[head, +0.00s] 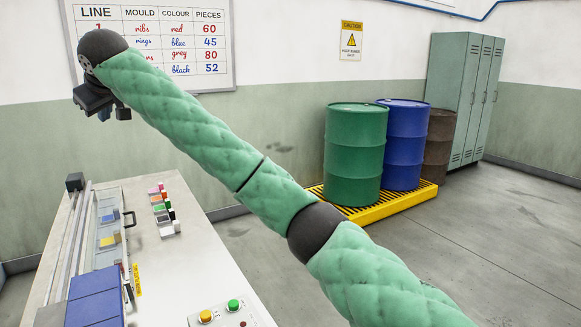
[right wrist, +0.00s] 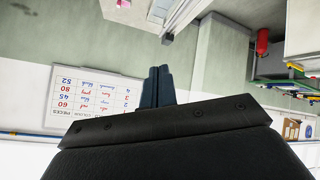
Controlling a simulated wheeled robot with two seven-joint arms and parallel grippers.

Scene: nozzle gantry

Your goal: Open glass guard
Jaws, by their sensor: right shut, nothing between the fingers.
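The machine bench (head: 185,265) stands at the lower left in the head view. A clear glass guard (head: 108,228) seems to run along it, with blue and yellow parts showing through. My right arm reaches across the head view to the upper left. My right gripper (head: 114,112) is high above the bench, well apart from the handle. In the right wrist view its dark fingers (right wrist: 158,85) are together and empty. My left gripper is not in view.
Several small coloured blocks (head: 162,210) lie on the bench. A blue panel (head: 95,297) and a control box with buttons (head: 232,312) are nearer. A whiteboard (head: 190,50) hangs behind my arm. Green (head: 355,155) and blue (head: 404,145) drums stand on a yellow pallet.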

